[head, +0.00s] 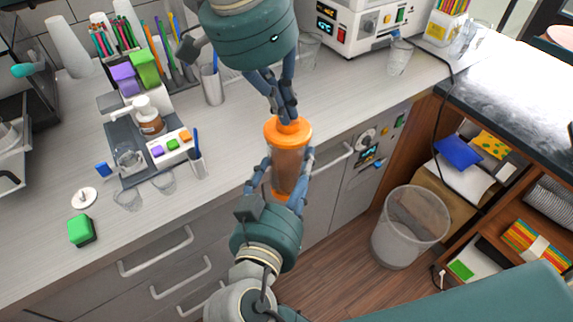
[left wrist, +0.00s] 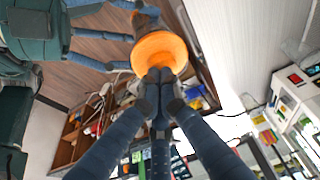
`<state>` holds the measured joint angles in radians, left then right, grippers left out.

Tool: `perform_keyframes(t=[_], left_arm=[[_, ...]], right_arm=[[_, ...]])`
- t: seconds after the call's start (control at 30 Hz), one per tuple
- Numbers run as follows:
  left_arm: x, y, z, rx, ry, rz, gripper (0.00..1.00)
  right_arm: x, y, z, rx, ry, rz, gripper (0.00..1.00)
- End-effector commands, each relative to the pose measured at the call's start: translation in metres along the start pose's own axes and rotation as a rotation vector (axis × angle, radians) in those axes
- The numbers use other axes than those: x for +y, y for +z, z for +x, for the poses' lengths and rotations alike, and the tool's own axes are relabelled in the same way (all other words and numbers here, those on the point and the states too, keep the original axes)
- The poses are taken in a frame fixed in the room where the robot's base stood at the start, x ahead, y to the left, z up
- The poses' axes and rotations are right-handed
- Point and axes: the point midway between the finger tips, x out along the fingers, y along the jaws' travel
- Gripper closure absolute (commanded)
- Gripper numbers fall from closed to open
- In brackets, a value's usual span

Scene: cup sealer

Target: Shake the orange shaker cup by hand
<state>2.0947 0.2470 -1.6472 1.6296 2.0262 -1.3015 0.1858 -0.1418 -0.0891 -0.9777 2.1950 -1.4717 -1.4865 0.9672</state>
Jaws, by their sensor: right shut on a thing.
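The orange shaker cup (head: 287,160) has a brownish see-through body with an orange lid and base. My right gripper (head: 287,170) is shut around its body and holds it nearly upright, in front of the counter edge. My left gripper (head: 286,112) is above it, with its fingertips close together at the top of the orange lid. In the left wrist view, the lid (left wrist: 160,48) is just beyond the left fingertips (left wrist: 160,88). The fingers cover the top of the lid, so whether they grip it is unclear.
The counter (head: 120,220) holds a caddy with a pump bottle (head: 149,118), several clear cups and a green block (head: 81,231). A white machine (head: 365,22) stands at the back. A clear bin (head: 410,228) stands on the floor at right, beside a shelf of papers.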

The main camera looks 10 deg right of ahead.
Motion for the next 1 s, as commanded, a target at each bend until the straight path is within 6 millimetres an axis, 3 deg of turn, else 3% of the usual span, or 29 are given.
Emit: perform_keyframes(t=[0.33, 1.0], left_arm=[[-0.001, 0.0, -0.002, -0.003, -0.001, -0.001, 1.0], [0.001, -0.013, -0.048, -0.012, 0.004, 0.001, 1.0]], right_arm=[[-0.001, -0.009, 0.0, 0.013, -0.001, 0.005, 0.63], [-0.004, -0.077, -0.013, 0.02, -0.006, 0.012, 0.63]])
